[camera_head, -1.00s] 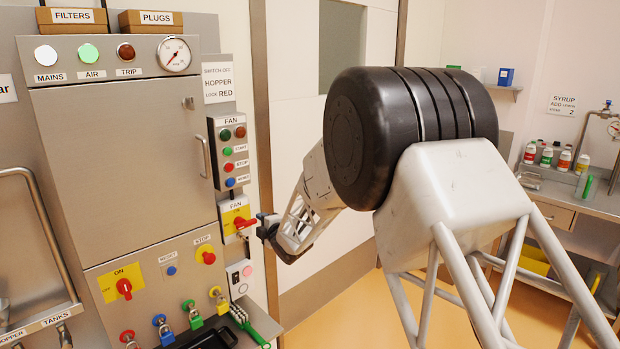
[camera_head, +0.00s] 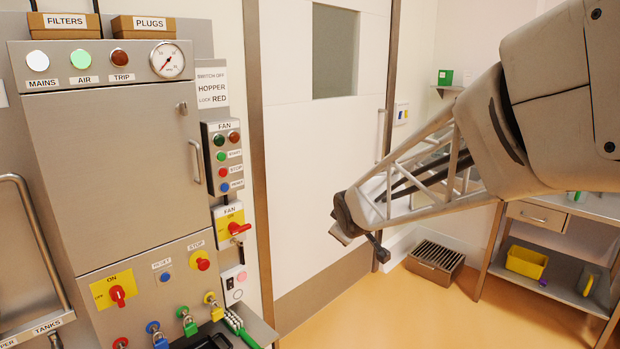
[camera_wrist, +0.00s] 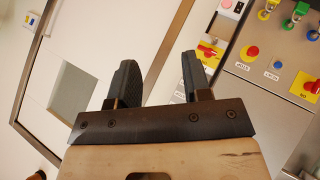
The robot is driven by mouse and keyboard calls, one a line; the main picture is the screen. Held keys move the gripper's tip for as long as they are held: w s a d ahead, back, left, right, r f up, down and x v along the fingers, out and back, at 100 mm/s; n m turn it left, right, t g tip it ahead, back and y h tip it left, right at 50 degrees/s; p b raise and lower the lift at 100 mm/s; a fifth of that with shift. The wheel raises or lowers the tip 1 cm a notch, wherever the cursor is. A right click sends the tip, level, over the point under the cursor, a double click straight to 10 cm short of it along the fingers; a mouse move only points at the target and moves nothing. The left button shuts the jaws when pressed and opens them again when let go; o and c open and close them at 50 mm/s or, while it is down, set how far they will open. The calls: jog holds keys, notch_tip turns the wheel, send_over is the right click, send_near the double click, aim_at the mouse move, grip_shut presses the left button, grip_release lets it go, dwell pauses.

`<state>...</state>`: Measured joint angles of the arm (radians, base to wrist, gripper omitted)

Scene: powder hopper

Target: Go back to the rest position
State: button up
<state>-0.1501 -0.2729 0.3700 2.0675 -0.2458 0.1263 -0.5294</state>
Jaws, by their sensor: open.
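My gripper (camera_head: 378,250) is in front of the door, right of the control cabinet, clear of everything. In the wrist view its two dark fingers (camera_wrist: 158,82) stand apart with nothing between them. The fan box with the red rotary switch on a yellow plate (camera_head: 230,228) is left of my gripper, across a gap. The cabinet (camera_head: 120,160) fills the left side, its door shut. A red rotary switch on a yellow plate (camera_head: 114,291) and a red stop button (camera_head: 202,264) are on its lower panel.
The door (camera_head: 310,150) behind my gripper is shut. A slatted grey box (camera_head: 435,262) stands on the floor beyond it. A steel bench with a yellow bin (camera_head: 526,262) is at the right. Several coloured padlocks (camera_head: 187,326) hang at the cabinet's lower front. The floor in the middle is clear.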

jog(key=s+d+m+g, duration=0.2)
jog(key=s+d+m, duration=0.1)
jog(key=s, duration=0.9)
jog(key=s+d+f+m+g, duration=0.1)
jog(key=s+d+m+g, duration=0.1)
jog(key=s, duration=1)
jog(key=s+d+m+g+h, duration=0.1)
jog(key=s+d+m+g, duration=0.2)
jog(key=s, duration=0.9)
jog(key=d+m, duration=0.2)
jog(key=shift+s+f+m, duration=0.3)
jog(key=shift+s+f, duration=0.05)
